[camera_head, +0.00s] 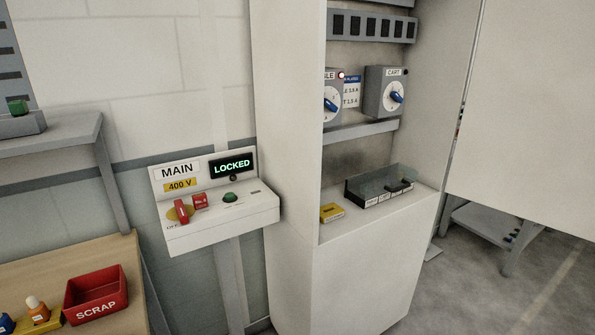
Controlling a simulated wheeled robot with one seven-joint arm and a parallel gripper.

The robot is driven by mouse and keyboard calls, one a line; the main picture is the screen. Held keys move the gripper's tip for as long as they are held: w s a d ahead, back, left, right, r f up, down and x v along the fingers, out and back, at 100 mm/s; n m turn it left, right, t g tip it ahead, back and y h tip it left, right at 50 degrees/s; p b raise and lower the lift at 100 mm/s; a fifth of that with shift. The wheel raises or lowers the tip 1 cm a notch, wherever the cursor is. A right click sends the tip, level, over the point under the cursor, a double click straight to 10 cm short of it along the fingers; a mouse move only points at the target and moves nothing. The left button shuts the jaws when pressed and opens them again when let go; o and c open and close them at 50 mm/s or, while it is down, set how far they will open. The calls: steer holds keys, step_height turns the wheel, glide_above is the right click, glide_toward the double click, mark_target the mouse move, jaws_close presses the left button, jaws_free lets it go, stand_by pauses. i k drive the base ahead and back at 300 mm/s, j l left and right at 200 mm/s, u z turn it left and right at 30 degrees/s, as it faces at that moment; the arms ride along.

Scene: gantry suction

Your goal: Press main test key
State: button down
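A white control box (222,220) labelled MAIN and 400 V stands on a post left of the cabinet. My gripper is not in view.
An open white cabinet (284,150) stands right of the box, holding dials (386,92), a clear-fronted tray (368,192) and a yellow block (332,212). A wooden bench (122,262) with a red SCRAP bin (96,294) is at lower left. Floor (480,290) at right is clear.

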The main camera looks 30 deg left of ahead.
mark_target(228, 196)
steer(key=i+j+u, duration=0.2)
steer(key=u, duration=0.25)
steer(key=i+u, duration=0.8)
steer(key=u, duration=0.15)
steer(key=i+l+u, duration=0.1)
steer(key=i+u, duration=0.2)
steer(key=u, duration=0.15)
steer(key=i+l+u, duration=0.1)
steer(key=i+u, duration=0.2)
steer(key=i, duration=0.3)
